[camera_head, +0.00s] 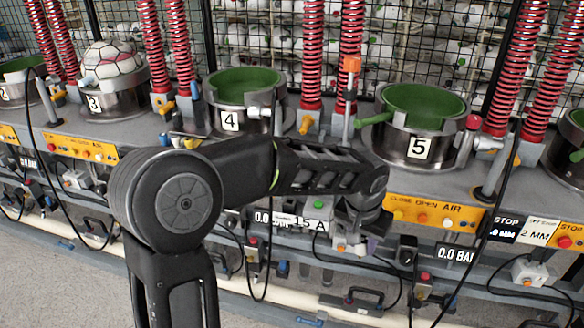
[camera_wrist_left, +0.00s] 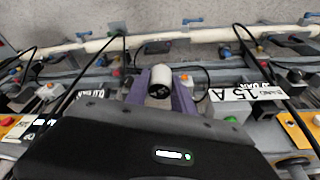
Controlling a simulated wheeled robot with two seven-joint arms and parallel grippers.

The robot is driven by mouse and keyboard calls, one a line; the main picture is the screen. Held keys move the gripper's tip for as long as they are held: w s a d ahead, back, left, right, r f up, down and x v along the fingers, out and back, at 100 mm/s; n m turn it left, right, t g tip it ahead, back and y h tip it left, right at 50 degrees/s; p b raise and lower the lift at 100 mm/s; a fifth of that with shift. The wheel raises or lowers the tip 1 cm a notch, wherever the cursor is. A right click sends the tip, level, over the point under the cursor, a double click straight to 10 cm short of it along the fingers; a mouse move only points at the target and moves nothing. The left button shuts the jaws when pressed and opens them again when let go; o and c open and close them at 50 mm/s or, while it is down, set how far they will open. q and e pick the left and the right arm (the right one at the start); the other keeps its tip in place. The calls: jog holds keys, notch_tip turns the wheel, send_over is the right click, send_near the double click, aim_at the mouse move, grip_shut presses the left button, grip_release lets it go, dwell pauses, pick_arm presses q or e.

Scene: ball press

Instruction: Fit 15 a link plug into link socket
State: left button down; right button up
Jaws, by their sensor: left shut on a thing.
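My left gripper (camera_head: 362,232) reaches down to the front of the machine, just right of the "15 A" label (camera_head: 302,222). In the left wrist view its purple fingers (camera_wrist_left: 161,98) are shut on a short cylindrical plug (camera_wrist_left: 159,76), pale on its side with a dark end face. The plug lies between the fingers; the head view hides it behind the arm and gripper. The "15 A" label also shows in the wrist view (camera_wrist_left: 245,93), right of the plug. I cannot make out the link socket for certain, nor whether the plug touches it. My right gripper is not in view.
Numbered press pots, including pot 4 (camera_head: 246,102) and pot 5 (camera_head: 418,125), stand behind the arm among red springs (camera_head: 353,50). An orange button panel (camera_head: 434,213) lies right of the gripper. Black cables (camera_head: 262,265) and a pale pipe (camera_head: 270,300) run below.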

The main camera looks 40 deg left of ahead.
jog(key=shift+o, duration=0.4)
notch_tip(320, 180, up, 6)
jog(key=p, duration=0.5)
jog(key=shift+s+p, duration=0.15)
jog(key=shift+p, duration=0.25)
pick_arm(q)
jog(key=w+a+r+p, duration=0.1)
jog(key=a+r, duration=0.3)
jog(key=a, duration=0.7)
jog(key=w+a+r+p, duration=0.2)
jog(key=a+r, duration=0.2)
jog(key=a, duration=0.7)
jog(key=shift+w+a+r+n+p, duration=0.3)
jog(key=shift+a+r+n+p, duration=0.1)
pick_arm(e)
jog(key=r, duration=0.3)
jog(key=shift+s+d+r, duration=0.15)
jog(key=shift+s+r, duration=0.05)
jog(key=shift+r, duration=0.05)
pick_arm(q)
jog(key=shift+s, duration=0.1)
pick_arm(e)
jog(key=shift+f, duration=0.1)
pick_arm(q)
jog(key=shift+f+b, duration=1.55)
jog(key=shift+f, duration=0.45)
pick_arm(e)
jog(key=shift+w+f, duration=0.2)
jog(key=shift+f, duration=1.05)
